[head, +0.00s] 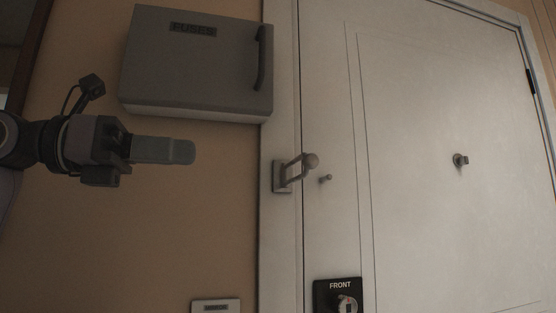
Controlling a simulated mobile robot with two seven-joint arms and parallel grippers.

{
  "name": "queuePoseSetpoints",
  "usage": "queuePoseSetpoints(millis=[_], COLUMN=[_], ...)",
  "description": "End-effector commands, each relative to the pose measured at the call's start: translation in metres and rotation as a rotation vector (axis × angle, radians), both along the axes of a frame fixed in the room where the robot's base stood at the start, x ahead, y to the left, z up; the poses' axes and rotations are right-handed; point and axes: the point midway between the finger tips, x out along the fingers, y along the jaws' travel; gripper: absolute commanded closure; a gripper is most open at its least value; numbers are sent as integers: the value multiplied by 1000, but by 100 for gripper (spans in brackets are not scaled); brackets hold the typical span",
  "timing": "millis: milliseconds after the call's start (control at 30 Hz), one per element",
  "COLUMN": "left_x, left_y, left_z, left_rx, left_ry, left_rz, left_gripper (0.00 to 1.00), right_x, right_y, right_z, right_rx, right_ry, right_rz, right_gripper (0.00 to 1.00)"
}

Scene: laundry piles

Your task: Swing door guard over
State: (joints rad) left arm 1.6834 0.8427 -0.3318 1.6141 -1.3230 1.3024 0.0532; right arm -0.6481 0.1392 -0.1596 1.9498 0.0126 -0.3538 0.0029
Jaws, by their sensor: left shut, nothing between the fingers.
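The door guard (296,170) is a metal swing bar on a plate fixed to the door frame, at the middle of the head view. Its bar sticks out to the right, past the frame's edge, and ends in a rounded knob. A small stud (325,179) sits on the white door (420,230) just right of the bar; the bar and stud look apart. My left gripper (190,151) is shut and empty. It points right, in front of the tan wall, left of the guard and apart from it. My right gripper is not in view.
A grey fuse box (190,75) with a dark handle (261,58) juts from the wall above my left gripper. A lock labelled FRONT (338,297) is low on the door. A peephole-like fitting (460,160) is further right. A small labelled plate (215,306) is at the bottom.

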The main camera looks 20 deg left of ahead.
Motion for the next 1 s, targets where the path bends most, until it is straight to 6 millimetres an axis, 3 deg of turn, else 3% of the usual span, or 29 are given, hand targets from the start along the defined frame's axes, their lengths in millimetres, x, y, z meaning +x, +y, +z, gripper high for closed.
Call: queuePoseSetpoints(millis=[367,1000], left_x=[4,70], left_y=[-7,-105], left_z=[1,2], left_rx=[0,-1], left_ry=[0,1], left_rz=[-3,-3], left_gripper=[100,100], right_x=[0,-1], right_y=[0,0], right_z=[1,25], right_rx=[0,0], right_ry=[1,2], right_rz=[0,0], right_gripper=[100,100])
